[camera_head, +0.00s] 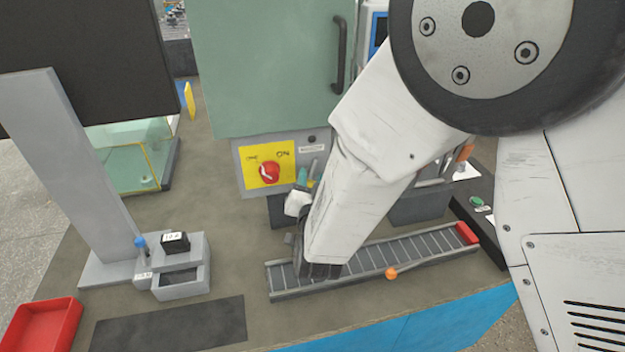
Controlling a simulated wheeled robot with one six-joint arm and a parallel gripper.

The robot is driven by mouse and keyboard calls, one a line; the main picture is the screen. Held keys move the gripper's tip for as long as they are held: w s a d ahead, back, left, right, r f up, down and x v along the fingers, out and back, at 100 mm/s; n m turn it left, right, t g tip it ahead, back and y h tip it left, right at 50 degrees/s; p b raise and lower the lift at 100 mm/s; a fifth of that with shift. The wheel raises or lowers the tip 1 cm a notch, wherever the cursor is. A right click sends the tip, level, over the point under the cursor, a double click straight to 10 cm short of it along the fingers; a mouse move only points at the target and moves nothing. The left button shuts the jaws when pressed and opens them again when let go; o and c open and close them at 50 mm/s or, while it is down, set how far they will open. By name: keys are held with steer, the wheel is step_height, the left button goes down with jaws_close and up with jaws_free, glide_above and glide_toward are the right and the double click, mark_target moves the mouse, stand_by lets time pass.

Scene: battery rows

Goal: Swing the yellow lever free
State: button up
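A flat upright yellow piece (189,100), possibly the yellow lever, stands at the left of the green cabinet, beside a small blue part. A smaller yellow bit (310,183) shows by a green-topped part near my arm, partly hidden, and I cannot tell which is the lever. My white arm slants down across the middle and covers part of the bench. The end of my arm is dark and mostly hidden, low over the roller conveyor (425,251). The gripper's fingers cannot be made out, nor anything between them.
The green cabinet (265,70) has a dark handle and a yellow panel with a red knob (269,172) below. A grey holder with a black block (175,243) stands left. A red tray (42,322) and dark mat (170,325) lie at front left. An orange ball (391,273) is at the conveyor's edge.

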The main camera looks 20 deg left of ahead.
jaws_close()
steer(key=shift+d+f, duration=0.1)
steer(key=shift+w+d+f+n+t+y, duration=0.1)
steer(key=shift+d+f+n+t+y, duration=0.1)
steer(key=shift+n, duration=0.8)
steer(key=shift+w+d+f+n+t+y, duration=0.15)
steer(key=shift+d+n, duration=0.1)
steer(key=shift+n, duration=0.75)
steer(key=shift+w+d+f+n+t+y, duration=0.1)
steer(key=shift+d+n, duration=0.1)
steer(key=shift+n, duration=0.8)
jaws_free()
steer(key=shift+r, duration=0.1)
